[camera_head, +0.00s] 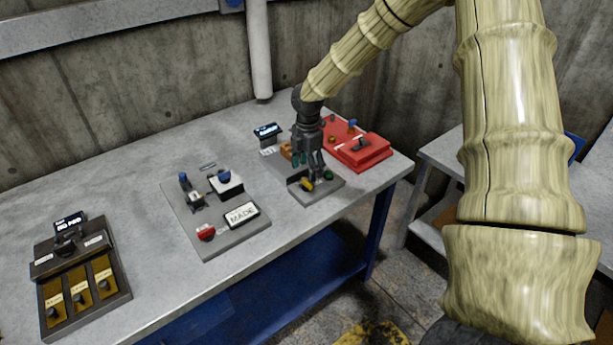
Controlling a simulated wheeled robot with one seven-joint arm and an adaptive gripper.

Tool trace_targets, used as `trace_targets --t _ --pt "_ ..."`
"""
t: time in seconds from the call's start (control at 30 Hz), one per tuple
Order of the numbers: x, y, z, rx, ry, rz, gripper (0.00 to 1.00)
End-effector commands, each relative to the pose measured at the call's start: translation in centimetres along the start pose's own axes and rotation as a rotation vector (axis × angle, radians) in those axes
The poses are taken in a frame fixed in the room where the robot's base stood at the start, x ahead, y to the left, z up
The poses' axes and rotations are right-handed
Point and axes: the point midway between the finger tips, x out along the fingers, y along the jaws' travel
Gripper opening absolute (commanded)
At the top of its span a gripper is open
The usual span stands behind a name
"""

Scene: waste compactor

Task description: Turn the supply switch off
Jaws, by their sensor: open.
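My gripper (308,172) is open and points down over a small grey panel (318,193) at the right end of the table. A yellow knob (307,186) and a green knob (328,175) sit on this panel, just below the fingertips. I cannot tell whether the fingers touch either knob. No label reading "supply" is legible, so I cannot tell which control is the supply switch. My gripper hides part of the panel and an orange part (286,150) behind it.
A red box (369,153) with a dark lever stands close on the right. A small display (267,130) is behind. A grey panel (238,234) with levers and a red button lies mid-table. A dark unit (118,291) with several switches is at left. Bare tabletop lies between them.

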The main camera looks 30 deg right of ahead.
Motion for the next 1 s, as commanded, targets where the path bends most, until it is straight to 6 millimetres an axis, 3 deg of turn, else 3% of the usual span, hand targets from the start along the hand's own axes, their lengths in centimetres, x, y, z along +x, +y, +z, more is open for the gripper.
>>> trace_targets --t 0.4,0.83,0.87,1.0 --pt "4.1 0.1 -0.2 -0.002 0.0 0.001 0.62" --pt "4.8 0.1 -0.2 -0.002 0.0 0.002 0.62" --pt "4.8 0.1 -0.2 -0.002 0.0 0.002 0.61" --pt "4.8 0.1 -0.2 -0.002 0.0 0.002 0.35"
